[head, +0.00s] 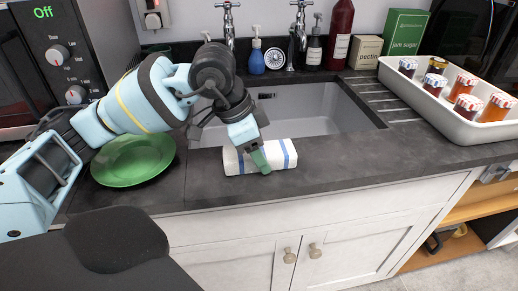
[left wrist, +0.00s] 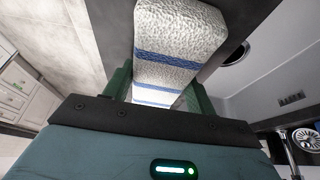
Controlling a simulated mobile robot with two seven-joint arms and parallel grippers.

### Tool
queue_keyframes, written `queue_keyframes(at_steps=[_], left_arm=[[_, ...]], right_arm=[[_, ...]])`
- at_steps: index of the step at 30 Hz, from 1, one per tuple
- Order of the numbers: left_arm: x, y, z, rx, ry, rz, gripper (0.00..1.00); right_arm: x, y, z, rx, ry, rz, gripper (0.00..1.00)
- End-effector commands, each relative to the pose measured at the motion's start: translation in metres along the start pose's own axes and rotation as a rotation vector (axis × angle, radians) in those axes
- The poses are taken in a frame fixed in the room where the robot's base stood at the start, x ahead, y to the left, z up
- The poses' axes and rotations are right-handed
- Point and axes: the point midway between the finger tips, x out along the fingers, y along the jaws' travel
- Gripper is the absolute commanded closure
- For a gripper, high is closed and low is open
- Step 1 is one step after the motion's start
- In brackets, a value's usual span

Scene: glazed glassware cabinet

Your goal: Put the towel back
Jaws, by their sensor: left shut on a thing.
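The towel (head: 287,153) is white with blue stripes and folded into a block. In the head view it is at the front edge of the sink (head: 310,118), over the dark counter strip. My left gripper (head: 260,161) reaches down to it from above and is shut on it. In the left wrist view the towel (left wrist: 178,50) extends out from between the green fingers. I cannot tell whether the towel rests on the counter or is held just above it. My right gripper is not in view.
A green plate (head: 133,160) lies on the counter at left, below my left arm. A white tray (head: 440,110) with several jars stands at right. Bottles, a tap (head: 300,25) and boxes line the wall. Cabinet doors (head: 300,262) are below the counter.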

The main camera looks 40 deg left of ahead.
Motion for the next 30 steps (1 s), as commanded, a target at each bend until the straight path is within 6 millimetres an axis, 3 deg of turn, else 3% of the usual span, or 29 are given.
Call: queue_keyframes(at_steps=[1, 6, 17, 23, 30], left_arm=[[0.002, 0.0, 0.001, 0.0, -0.001, 0.001, 0.43], [0.001, 0.0, 0.0, 0.0, 0.0, 0.0, 0.22], [-0.003, 0.0, -0.001, 0.0, 0.001, -0.001, 0.22], [-0.03, -0.001, -0.002, 0.0, 0.003, -0.004, 0.22], [-0.08, -0.001, -0.002, 0.0, 0.004, -0.003, 0.22]], right_arm=[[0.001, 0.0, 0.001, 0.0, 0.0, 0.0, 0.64], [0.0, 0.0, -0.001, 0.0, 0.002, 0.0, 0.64], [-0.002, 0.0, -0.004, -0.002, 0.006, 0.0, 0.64], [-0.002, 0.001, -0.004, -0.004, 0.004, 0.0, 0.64], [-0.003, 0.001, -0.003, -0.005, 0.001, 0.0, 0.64]])
